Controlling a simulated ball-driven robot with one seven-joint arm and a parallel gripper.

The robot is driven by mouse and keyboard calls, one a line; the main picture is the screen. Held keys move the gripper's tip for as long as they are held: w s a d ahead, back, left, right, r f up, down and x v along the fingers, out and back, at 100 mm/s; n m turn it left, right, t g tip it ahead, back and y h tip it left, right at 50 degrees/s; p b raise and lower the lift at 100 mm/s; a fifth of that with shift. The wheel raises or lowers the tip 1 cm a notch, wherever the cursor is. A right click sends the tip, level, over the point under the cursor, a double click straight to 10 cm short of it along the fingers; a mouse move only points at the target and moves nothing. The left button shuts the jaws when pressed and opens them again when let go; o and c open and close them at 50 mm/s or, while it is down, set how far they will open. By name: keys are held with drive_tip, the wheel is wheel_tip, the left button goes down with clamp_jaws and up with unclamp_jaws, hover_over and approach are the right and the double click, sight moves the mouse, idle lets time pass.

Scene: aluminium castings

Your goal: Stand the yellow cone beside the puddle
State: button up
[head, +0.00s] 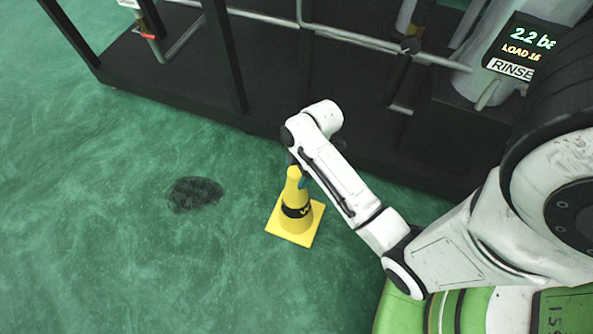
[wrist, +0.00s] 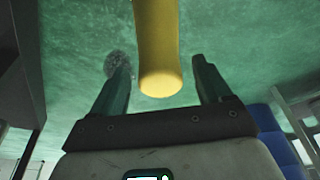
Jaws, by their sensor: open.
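The yellow cone (head: 294,213) with a black band stands upright on its square base on the green floor. The dark puddle (head: 195,194) lies on the floor to the left of it, with bare floor between them. My gripper (head: 298,176) is at the cone's top in the head view, largely hidden behind my arm. In the wrist view the cone's top (wrist: 160,82) is between the two dark fingers of my open gripper (wrist: 164,80), with gaps on both sides. The puddle (wrist: 118,62) shows behind the left finger in the wrist view.
A black skid platform (head: 190,85) with uprights and pipes runs along the back, just beyond the cone. A display unit (head: 520,48) reading "2.2", "LOAD" and "RINSE" stands at the upper right. The green floor around the puddle and to the left is clear.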

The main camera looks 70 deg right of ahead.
drive_tip(key=p+v, duration=0.3)
drive_tip(key=v, duration=0.7)
drive_tip(key=s+a+r+m+h, duration=0.1)
drive_tip(key=s+a+m, duration=0.1)
drive_tip(key=a+m, duration=0.3)
drive_tip(key=s+a+r+m+g+h, duration=0.1)
drive_tip(key=s+a+m, duration=0.2)
drive_tip(key=a, duration=0.4)
drive_tip(key=shift+s+r+m, duration=0.3)
drive_tip(key=shift+r+m, duration=0.05)
drive_tip(key=shift+m, duration=0.55)
